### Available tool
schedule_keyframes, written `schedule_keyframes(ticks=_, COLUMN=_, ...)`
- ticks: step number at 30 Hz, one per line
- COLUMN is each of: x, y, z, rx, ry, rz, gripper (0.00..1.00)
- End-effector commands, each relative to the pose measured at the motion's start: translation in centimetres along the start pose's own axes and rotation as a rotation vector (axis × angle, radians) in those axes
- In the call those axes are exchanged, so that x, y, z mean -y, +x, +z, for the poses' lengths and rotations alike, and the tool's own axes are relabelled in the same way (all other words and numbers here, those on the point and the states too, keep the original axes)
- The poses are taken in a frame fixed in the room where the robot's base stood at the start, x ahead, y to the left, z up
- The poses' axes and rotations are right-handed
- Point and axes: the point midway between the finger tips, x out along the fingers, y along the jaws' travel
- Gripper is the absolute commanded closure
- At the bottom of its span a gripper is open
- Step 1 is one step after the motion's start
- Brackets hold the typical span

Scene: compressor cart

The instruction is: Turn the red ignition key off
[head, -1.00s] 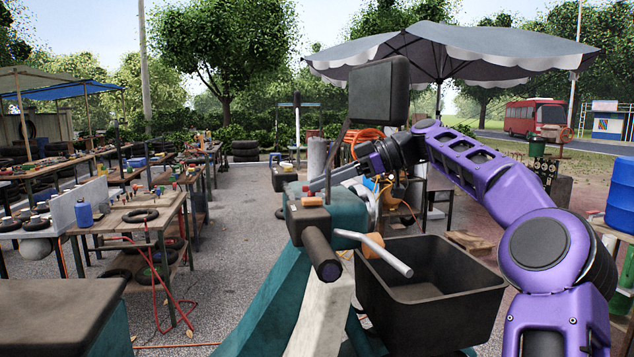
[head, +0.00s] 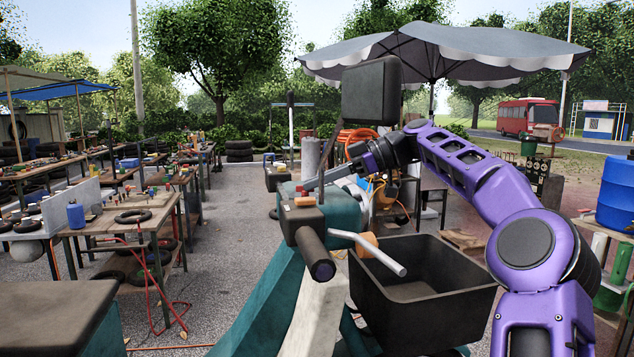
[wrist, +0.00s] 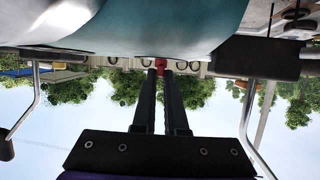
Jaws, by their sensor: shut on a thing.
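The red ignition key (wrist: 161,64) shows as a small red piece between my fingertips in the wrist view, which looks upside down. My gripper (wrist: 161,73) is shut on it, with one dark finger on each side. In the head view, my gripper (head: 307,186) reaches from the right to the top of the teal cart front (head: 343,212), behind the dark handlebar housing. The key is very small there and mostly hidden by the fingers, so its turn angle cannot be told.
A black handlebar grip (head: 316,258) and a metal lever (head: 372,250) stick out towards me. An orange button (head: 304,201) sits on the housing. A black open bin (head: 450,305) stands right of the cart front, below my arm. A dark mirror (head: 371,91) rises above the gripper.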

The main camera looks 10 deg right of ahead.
Motion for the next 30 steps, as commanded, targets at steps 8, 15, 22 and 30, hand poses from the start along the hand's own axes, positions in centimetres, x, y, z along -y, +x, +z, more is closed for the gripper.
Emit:
schedule_keyframes(ticks=8, x=-0.31, y=0.00, z=-0.31, rx=-0.006, ry=-0.038, rz=-0.081, gripper=1.00)
schedule_keyframes(ticks=15, x=-0.28, y=0.01, z=-0.22, rx=-0.003, ry=-0.048, rz=-0.107, gripper=1.00)
schedule_keyframes(ticks=22, x=-0.26, y=0.01, z=-0.21, rx=-0.003, ry=-0.048, rz=-0.107, gripper=1.00)
schedule_keyframes(ticks=30, x=-0.25, y=0.03, z=-0.11, rx=-0.001, ry=-0.047, rz=-0.108, gripper=0.60)
